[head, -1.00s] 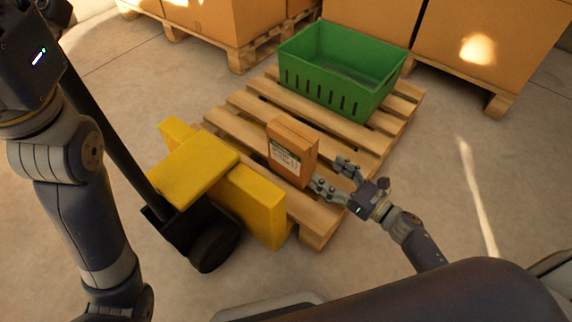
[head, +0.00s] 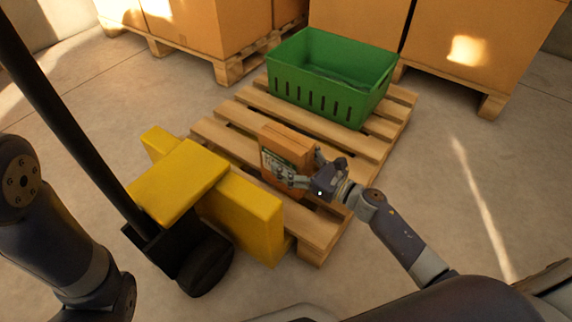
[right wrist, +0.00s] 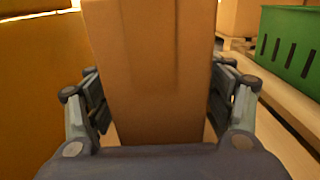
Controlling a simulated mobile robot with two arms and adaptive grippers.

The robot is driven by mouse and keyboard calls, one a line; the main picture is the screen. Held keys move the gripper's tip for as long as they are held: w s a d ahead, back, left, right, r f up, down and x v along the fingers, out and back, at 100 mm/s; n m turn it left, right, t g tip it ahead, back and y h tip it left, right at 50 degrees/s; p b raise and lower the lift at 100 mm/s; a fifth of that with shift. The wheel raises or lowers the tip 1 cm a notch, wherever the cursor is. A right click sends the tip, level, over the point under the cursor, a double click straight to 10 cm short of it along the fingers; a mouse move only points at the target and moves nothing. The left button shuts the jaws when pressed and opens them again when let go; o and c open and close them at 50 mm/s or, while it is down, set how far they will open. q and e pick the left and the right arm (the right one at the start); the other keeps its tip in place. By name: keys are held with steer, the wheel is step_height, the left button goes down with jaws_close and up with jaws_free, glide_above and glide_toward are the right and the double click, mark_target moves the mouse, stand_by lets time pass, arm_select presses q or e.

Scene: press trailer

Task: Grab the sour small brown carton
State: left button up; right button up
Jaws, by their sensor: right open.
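The small brown carton (head: 285,146) stands upright on the front part of the wooden pallet, with a printed label on its left-facing side. My right gripper (head: 300,170) is at the carton, one finger in front of the label side and the other at the far side. In the right wrist view the carton (right wrist: 150,70) fills the middle between the two open fingers (right wrist: 158,105), with a small gap visible on each side. The left gripper is out of view; only part of my left arm shows at the left edge of the head view.
A green crate (head: 290,82) stands on the back of the pallet (head: 235,140). A yellow pallet jack (head: 180,185) with a black handle is close to the carton's left. Large boxes on pallets (head: 215,30) line the back. Floor at the right is clear.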

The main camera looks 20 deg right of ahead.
steer(key=shift+x, duration=0.8)
steer(key=shift+f, duration=0.1)
jaws_close()
